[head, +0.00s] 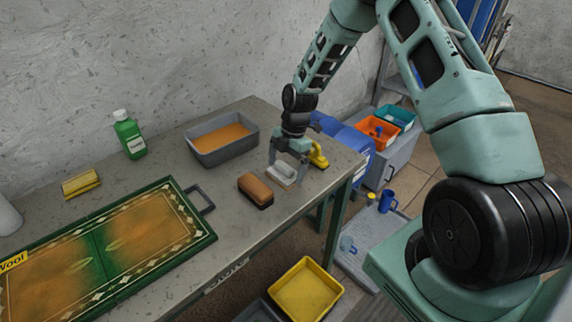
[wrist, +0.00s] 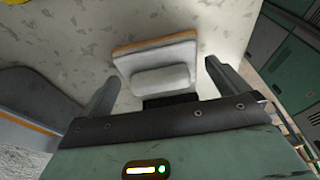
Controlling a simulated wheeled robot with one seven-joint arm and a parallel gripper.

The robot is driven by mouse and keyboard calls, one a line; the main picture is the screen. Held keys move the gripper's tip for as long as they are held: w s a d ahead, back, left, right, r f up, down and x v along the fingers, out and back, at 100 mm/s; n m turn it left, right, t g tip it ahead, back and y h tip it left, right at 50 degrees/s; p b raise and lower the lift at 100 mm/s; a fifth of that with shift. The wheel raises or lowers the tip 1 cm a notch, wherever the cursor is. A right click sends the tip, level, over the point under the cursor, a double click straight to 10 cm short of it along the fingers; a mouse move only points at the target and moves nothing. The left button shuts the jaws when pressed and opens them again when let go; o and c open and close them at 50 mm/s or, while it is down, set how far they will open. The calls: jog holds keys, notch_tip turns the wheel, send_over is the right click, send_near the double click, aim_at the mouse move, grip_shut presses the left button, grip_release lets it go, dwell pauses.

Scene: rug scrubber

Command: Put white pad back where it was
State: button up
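The white pad (head: 280,171) lies on the grey table near its right end, beside a brown block brush. In the wrist view, the white pad (wrist: 155,53) shows a thin orange-brown edge and a raised white grip block on top. My gripper (head: 289,158) is over the pad, pointing down. In the wrist view, my gripper (wrist: 163,85) is open, with a finger on either side of the grip block and a gap on both sides. Nothing is clamped. Exact finger height above the table is hard to tell.
The brown block brush (head: 256,190) is close to the left, and a yellow tool (head: 318,155) stands just right. A grey tub (head: 196,153) with orange contents is behind. The green-bordered rug (head: 150,243), green bottle (head: 130,137) and yellow sponge (head: 81,184) are farther left.

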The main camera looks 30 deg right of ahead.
jog(key=s+b+v, duration=0.1)
jog(key=b+v, duration=0.2)
jog(key=v, duration=0.9)
jog(key=s+a+r+m+h, duration=0.1)
jog(key=s+a+r+m, duration=0.15)
jog(key=s+a, duration=0.45)
jog(key=s+a+r+m, duration=0.2)
jog(key=s+a+r, duration=0.15)
jog(key=a, duration=0.65)
jog(key=s+a+r+m, duration=0.1)
jog(key=s+a+m, duration=0.2)
jog(key=s, duration=0.7)
jog(key=s+a+r+m+h, duration=0.1)
jog(key=s+a+m, duration=0.3)
jog(key=s, duration=0.6)
jog(key=shift+r+m+t, duration=0.3)
jog(key=shift+r+m, duration=0.05)
jog(key=shift+m, duration=0.2)
